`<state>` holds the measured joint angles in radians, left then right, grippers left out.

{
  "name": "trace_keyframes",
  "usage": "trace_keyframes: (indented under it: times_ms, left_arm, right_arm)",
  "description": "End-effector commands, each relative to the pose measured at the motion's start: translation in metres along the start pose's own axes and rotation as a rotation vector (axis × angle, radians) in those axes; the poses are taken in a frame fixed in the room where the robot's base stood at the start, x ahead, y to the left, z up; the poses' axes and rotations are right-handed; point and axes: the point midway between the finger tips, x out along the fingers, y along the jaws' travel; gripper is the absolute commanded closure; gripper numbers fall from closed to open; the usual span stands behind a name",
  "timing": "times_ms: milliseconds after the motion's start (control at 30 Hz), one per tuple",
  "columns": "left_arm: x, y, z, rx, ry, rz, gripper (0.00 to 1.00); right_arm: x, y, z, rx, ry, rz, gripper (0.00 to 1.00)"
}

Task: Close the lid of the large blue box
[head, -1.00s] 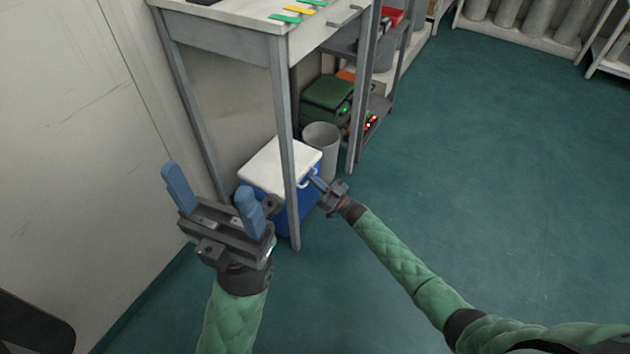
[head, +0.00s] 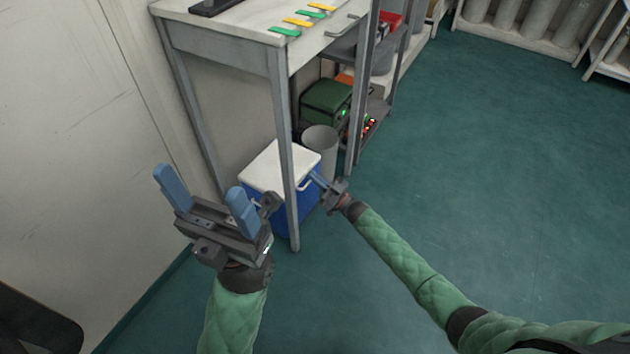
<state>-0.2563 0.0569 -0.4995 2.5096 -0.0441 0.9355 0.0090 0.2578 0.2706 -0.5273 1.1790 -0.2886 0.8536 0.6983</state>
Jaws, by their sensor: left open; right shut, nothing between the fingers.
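The large blue box (head: 309,190) stands on the floor under the grey table. Its white lid (head: 262,170) lies flat over the top and looks down, though I cannot tell if it is fully seated. A table leg crosses in front of the box. My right gripper (head: 316,179) is shut and empty, with its fingertips at the box's right side near the white handle (head: 306,184); I cannot tell if they touch. My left gripper (head: 205,195) is open and empty, nearer the camera, and hides the box's lower left part.
The grey table (head: 225,35) stands above the box, with its front leg (head: 288,150) close to my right gripper. A grey bin (head: 320,142) stands behind the box, and a green case (head: 326,97) sits beyond it. The floor to the right is clear.

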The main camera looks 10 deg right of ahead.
Motion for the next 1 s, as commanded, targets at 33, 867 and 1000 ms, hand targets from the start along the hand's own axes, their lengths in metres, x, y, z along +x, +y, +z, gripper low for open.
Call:
trace_keyframes:
  times_ms: [33, 867, 1000]
  left_arm:
    - [0.008, -0.001, -0.001, 0.008, 0.001, -0.004, 0.27]
    - [0.002, -0.004, -0.003, 0.039, -0.026, 0.015, 0.27]
    - [0.005, -0.004, -0.002, 0.04, -0.017, 0.008, 0.27]
  right_arm:
    - [0.001, 0.001, -0.008, -0.001, -0.002, 0.001, 1.0]
    - [-0.098, 0.001, 0.007, -0.001, 0.002, 0.0, 1.0]
    - [-0.091, -0.007, 0.002, -0.003, 0.019, -0.005, 1.0]
